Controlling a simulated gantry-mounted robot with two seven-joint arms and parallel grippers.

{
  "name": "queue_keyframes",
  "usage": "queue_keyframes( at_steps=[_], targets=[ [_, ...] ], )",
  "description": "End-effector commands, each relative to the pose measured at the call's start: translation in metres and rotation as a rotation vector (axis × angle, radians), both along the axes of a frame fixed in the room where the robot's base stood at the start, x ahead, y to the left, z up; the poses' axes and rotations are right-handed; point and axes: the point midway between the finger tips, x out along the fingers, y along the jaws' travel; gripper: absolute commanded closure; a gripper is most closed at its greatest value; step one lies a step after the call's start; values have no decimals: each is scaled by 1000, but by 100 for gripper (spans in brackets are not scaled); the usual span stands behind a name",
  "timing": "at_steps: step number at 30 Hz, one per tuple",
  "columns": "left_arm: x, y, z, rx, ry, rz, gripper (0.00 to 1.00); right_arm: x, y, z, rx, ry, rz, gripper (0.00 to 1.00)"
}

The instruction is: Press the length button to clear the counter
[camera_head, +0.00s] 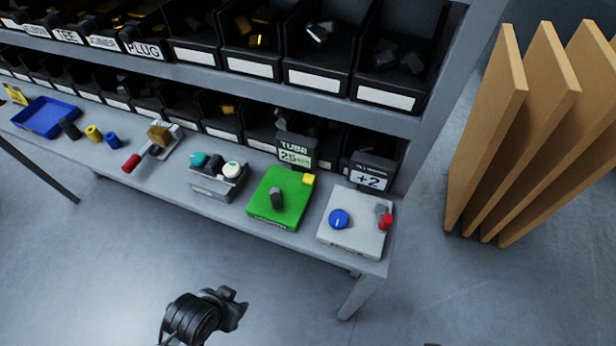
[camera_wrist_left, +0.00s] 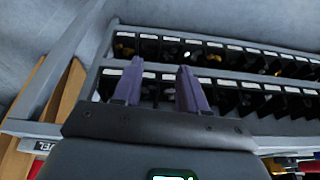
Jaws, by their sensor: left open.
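A green box (camera_head: 281,198) stands on the bench, with a dark knob (camera_head: 277,197) on top and a yellow button (camera_head: 308,179) at its back right corner. A display (camera_head: 296,152) behind it reads "TUBE" and "25". To its right is a pale box (camera_head: 352,240) with a blue knob (camera_head: 339,219), a red button (camera_head: 385,222) and a "+2" display (camera_head: 369,180). I cannot read which control is marked length. My left gripper (camera_wrist_left: 160,65) is open and empty, its two purple fingers apart, facing the shelf. My right gripper is not in view.
A grey box (camera_head: 212,190) with teal, black and white-topped controls stands left of the green box. A red-handled lever (camera_head: 131,163), small cylinders and a blue tray (camera_head: 45,117) lie farther left. Bin shelves rise behind. Brown panels (camera_head: 500,110) lean at right.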

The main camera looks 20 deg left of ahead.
Motion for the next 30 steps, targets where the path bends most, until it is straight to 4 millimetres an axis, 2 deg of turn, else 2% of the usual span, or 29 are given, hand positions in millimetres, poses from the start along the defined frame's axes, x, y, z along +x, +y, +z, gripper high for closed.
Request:
queue_keyframes(
  at_steps=[1,8,30],
  targets=[
    [0,0,0,0,0,0,66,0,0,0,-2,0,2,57],
    [0,0,0,2,0,-2,100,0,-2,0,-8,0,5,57],
    [0,3,0,12,-1,-8,100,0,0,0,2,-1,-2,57]
  ],
)
